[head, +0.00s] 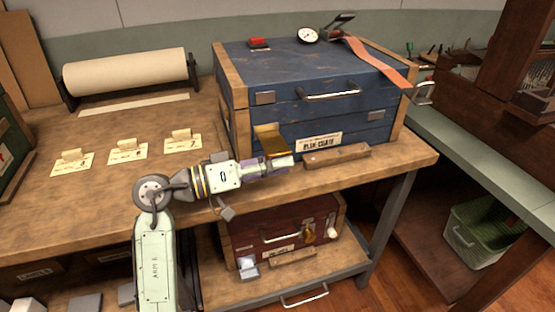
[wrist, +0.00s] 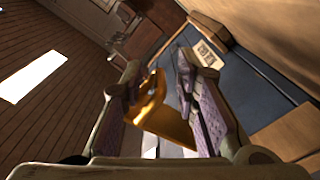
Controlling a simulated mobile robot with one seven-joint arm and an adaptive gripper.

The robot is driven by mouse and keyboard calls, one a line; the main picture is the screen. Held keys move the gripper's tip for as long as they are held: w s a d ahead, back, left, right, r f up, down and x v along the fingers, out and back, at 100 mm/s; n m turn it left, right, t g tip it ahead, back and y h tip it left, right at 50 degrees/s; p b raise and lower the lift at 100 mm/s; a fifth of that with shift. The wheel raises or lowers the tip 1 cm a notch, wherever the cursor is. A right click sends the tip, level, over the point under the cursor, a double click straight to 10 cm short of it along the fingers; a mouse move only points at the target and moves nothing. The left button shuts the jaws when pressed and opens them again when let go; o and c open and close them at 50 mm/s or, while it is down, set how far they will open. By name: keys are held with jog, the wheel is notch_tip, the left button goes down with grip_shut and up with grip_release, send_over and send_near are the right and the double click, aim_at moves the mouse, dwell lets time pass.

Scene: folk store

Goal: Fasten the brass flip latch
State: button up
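The brass flip latch (head: 272,143) is on the front of the blue crate (head: 370,110), left of its paper label. Its plate stands out from the crate front, tilted. My gripper (head: 284,163) is at the latch's lower edge in the head view. In the wrist view, my gripper (wrist: 165,75) has its two fingers apart. The brass latch (wrist: 158,112) shows between them, close to the left finger. I cannot tell whether they touch. The blue crate (wrist: 245,90) fills the right side there. My gripper partly hides the latch's lower end.
A wooden block (head: 337,155) lies on the bench before the crate, right of my gripper. A red crate (head: 283,230) sits on the shelf below. Paper tags (head: 128,152) lie left on the bench. A gauge (head: 307,35) and an orange strap (head: 375,60) are on the crate top.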

jog(key=shift+d, duration=0.15)
jog(key=shift+c, duration=0.3)
jog(key=c, duration=0.5)
grip_shut()
jog(key=shift+w, duration=0.1)
